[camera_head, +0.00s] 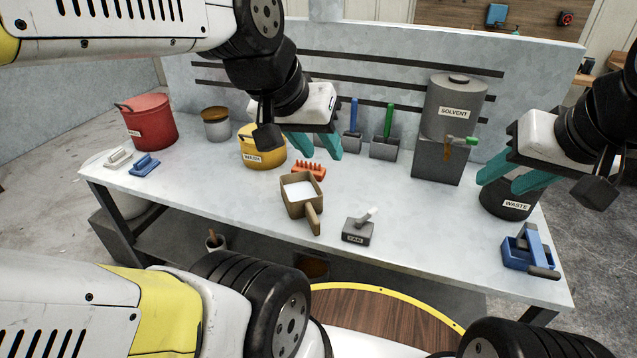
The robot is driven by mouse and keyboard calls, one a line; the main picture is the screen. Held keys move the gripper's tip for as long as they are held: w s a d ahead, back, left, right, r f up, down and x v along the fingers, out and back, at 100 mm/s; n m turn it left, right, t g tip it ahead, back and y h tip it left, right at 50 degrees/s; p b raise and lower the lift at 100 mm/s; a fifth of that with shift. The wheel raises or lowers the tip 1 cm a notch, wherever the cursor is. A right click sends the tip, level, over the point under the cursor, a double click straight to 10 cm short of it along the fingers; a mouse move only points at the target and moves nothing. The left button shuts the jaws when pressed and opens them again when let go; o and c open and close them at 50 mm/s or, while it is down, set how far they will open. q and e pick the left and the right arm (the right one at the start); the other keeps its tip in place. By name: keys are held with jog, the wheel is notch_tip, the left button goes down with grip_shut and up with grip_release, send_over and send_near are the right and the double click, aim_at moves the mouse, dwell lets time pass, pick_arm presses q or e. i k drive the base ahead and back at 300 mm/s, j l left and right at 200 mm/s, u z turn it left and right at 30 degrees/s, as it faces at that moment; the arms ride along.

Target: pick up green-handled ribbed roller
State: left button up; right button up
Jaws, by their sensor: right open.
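The green handle (389,118) of the roller stands upright in a grey holder (384,148) at the back of the table. Its ribbed head is hidden inside the holder. A blue handle (354,111) stands in a similar grey holder (352,141) just left of it. My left gripper (320,156) is open, its teal fingers apart and empty, left of both holders and above the table. My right gripper (502,188) is open and empty at the right, in front of the black WASTE pot (515,207).
The grey SOLVENT tank (452,112) with a green-levered tap stands right of the holders.

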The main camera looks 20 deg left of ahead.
aim_at(390, 106)
jog(key=j+z, duration=0.1)
jog(key=j, duration=1.25)
jog(key=i+l+z, duration=0.25)
jog(key=l+z, duration=0.15)
jog(key=i+l+z, duration=0.3)
jog(key=z, duration=0.15)
